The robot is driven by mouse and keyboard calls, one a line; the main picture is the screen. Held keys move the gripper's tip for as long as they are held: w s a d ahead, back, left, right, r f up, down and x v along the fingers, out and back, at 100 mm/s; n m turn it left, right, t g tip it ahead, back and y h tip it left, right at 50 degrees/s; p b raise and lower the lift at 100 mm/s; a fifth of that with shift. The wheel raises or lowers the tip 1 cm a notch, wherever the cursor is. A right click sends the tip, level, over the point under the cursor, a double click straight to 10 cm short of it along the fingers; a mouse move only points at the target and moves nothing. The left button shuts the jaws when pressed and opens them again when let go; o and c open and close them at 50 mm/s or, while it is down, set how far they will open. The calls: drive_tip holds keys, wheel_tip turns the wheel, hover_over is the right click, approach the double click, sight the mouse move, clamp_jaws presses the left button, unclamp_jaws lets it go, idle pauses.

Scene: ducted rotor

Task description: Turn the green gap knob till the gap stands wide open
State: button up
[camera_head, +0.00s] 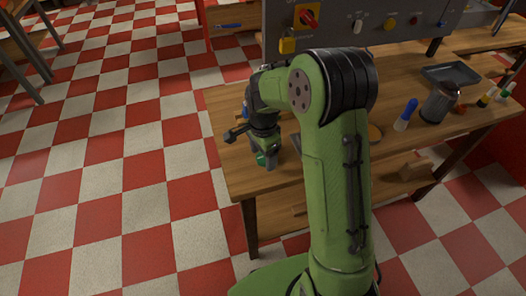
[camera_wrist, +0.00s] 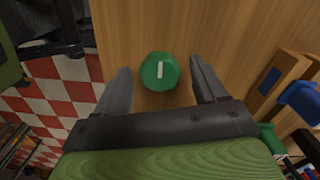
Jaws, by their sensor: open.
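The green gap knob (camera_wrist: 159,71) has faceted sides and a white pointer line on top. In the wrist view it sits on the wooden surface, between and slightly beyond the fingertips, with the pointer running almost straight up and down. My gripper (camera_wrist: 160,82) is open, with one finger on each side of the knob and visible space between. In the head view my gripper (camera_head: 267,164) points down over the table's near left corner, and a bit of the green knob (camera_head: 260,159) shows beside the fingers. No gap mechanism can be made out.
The wooden table (camera_head: 235,170) ends close to the left of my gripper. A grey panel (camera_head: 370,22) with a red rotary switch (camera_head: 308,17) stands at the back. A blue-handled tool (camera_head: 405,115) and a dark metal cup (camera_head: 438,103) stand to the right. A blue object (camera_wrist: 300,98) lies right in the wrist view.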

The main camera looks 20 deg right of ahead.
sight(263, 157)
wheel_tip(263, 157, up, 16)
drive_tip(key=p, duration=0.4)
drive_tip(key=shift+f, duration=0.1)
drive_tip(key=s+r+n+t, duration=0.2)
drive_tip(key=s+r+n, duration=0.45)
drive_tip(key=s, duration=0.35)
drive_tip(key=s+n+t, duration=0.3)
drive_tip(key=s+n, duration=0.5)
drive_tip(key=s, duration=0.5)
drive_tip(key=shift+t, duration=0.3)
drive_tip(key=shift+d+r, duration=0.1)
